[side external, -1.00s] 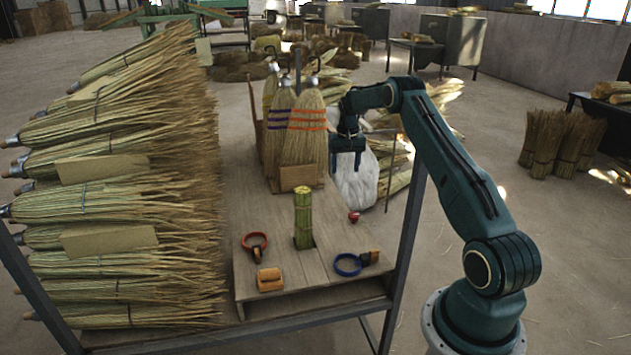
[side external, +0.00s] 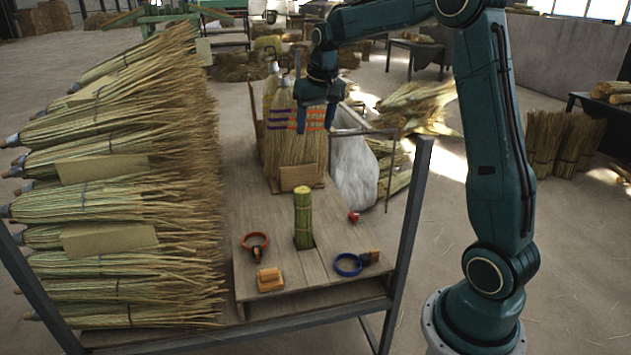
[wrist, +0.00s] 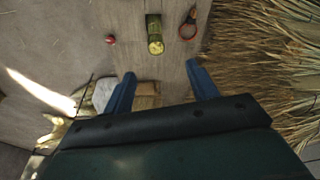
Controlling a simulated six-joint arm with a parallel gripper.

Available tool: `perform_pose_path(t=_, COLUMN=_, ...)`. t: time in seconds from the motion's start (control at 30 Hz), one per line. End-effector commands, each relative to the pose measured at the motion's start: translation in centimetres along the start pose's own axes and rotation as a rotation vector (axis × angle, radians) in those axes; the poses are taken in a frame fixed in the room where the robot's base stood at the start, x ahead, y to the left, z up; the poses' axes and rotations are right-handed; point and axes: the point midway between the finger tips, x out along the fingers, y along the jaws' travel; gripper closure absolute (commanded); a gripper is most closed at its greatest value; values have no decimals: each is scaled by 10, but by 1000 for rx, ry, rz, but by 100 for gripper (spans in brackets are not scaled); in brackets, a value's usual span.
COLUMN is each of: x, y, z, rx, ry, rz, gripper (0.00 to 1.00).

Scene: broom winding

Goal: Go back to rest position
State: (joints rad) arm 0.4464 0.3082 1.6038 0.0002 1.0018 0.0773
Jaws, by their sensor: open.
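My gripper (side external: 316,118) is open and empty. In the side external view it points down in front of or above the standing brooms (side external: 300,155), well above the table; its exact depth is hard to tell. In the wrist view its two blue fingers (wrist: 160,85) are spread with nothing held between them. A tied green bundle (side external: 303,215) stands upright on the wooden table (side external: 345,225); it also shows in the wrist view (wrist: 154,32), ahead of the fingers. The arm is raised, with the elbow high.
A red ring tool (side external: 256,243), a wooden block (side external: 270,279), a blue ring tool (side external: 348,264) and a small red object (side external: 353,217) lie around the bundle. Stacked brooms (side external: 120,200) fill the left. A white sack (side external: 355,170) sits behind. A metal frame post (side external: 412,210) rises at the right.

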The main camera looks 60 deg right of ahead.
Motion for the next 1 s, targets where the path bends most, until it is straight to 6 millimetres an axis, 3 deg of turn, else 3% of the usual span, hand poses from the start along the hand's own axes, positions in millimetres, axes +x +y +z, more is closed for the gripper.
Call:
perform_pose_path(t=0.2, x=-40, y=-28, z=44, rx=-80, ry=42, rz=-21, gripper=42)
perform_pose_path(t=0.5, x=-78, y=-53, z=112, rx=-188, ry=96, rz=-52, gripper=42)
perform_pose_path(t=1.0, x=-104, y=-64, z=232, rx=-362, ry=186, rz=-112, gripper=42)
